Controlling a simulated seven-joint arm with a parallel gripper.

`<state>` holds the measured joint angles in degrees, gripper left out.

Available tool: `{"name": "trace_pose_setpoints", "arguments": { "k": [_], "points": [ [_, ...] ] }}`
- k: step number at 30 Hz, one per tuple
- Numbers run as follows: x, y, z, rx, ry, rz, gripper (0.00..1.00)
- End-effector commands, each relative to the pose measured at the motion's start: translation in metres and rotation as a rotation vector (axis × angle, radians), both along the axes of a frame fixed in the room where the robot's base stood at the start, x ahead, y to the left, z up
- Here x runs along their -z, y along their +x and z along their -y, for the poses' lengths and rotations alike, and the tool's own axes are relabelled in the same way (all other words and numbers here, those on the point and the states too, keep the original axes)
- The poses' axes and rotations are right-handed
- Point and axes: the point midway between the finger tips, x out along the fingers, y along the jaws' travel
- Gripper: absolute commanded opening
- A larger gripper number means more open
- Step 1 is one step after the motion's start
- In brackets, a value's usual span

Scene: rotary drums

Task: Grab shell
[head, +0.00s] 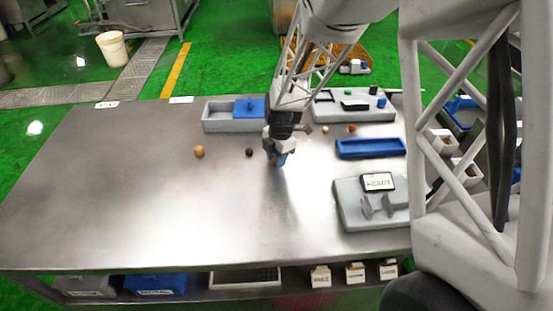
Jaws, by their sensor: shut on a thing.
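My gripper (277,159) points down low over the middle of the steel table (130,180). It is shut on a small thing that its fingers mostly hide. I cannot tell from this view whether that thing is the shell, or whether it touches the table. A tan, roundish piece (199,152) lies on the table to the left of my gripper. A smaller dark piece (249,152) lies between that piece and my gripper. Either is too small here to identify surely.
A grey tray (222,124) with a blue block stands behind my gripper. To the right are a grey board with small parts (327,109), a blue tray (370,148) and a grey fixture with a sign (352,214). The table's left and front are clear.

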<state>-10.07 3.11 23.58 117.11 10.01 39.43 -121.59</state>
Motion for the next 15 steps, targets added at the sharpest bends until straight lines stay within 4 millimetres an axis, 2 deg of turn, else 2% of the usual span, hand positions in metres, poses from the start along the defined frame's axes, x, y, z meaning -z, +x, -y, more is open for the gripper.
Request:
{"name": "trace_pose_setpoints", "arguments": {
  "k": [5, 11, 15],
  "points": [
    [-0.011, 0.000, 0.000, 0.000, 0.001, 0.001, 0.09],
    [-0.035, 0.000, 0.000, -0.001, 0.000, 0.002, 0.09],
    [-0.035, -0.019, 0.004, 0.000, 0.000, 0.000, 0.09]
  ]
}}
